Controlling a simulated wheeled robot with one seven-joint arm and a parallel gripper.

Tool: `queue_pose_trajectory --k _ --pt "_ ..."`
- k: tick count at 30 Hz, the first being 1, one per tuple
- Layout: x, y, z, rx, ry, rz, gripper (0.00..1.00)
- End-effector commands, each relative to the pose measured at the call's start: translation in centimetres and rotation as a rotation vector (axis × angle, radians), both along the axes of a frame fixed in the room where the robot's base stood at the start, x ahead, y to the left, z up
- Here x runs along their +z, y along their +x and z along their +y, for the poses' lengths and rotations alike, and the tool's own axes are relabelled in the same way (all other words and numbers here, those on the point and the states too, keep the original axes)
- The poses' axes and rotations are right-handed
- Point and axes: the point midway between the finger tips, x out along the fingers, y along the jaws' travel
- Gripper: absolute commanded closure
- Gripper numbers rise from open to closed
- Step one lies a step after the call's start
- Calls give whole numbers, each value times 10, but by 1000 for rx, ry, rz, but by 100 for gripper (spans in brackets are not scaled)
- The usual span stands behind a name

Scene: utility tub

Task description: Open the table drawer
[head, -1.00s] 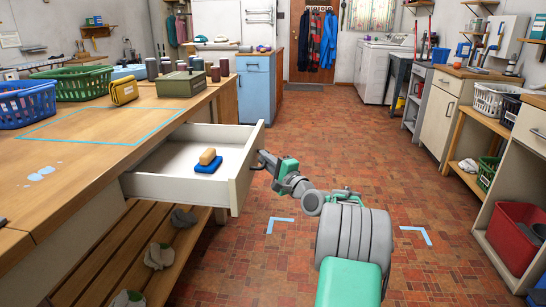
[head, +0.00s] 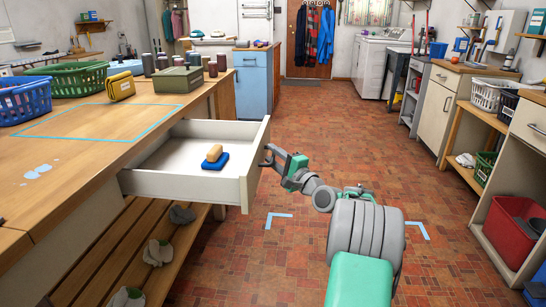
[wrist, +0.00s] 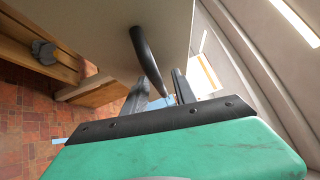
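The table drawer (head: 190,186), white inside with a pale front, is pulled well out from the wooden table (head: 70,165). Its dark curved handle (wrist: 146,52) shows in the wrist view. My gripper (head: 267,156) is at the outer side of the drawer front. In the wrist view my gripper's fingers (wrist: 162,86) lie on either side of the handle, closed about it; the exact contact is partly hidden. A blue sponge (head: 208,165) with a tan block (head: 214,152) on it lies inside the drawer.
Green (head: 66,83) and blue (head: 25,101) baskets, a yellow pouch (head: 121,86) and a green box (head: 180,80) stand on the tabletop. A slatted shelf (head: 125,255) is below. Brick floor (head: 320,130) right of the drawer is clear. Counters line the right wall.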

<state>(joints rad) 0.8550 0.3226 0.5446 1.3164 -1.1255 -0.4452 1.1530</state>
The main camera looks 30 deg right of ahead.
Motion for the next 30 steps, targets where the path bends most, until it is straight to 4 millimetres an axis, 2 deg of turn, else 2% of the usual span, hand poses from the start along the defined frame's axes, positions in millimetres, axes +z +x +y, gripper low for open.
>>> queue_pose_trajectory --k 8,18,21,30 --pt "0 -4 -1 -1 1 0 67" --pt "-7 -65 -9 -4 2 2 67" --pt "-8 -75 -8 -1 0 0 67" --pt "-10 -77 -8 0 0 0 67"
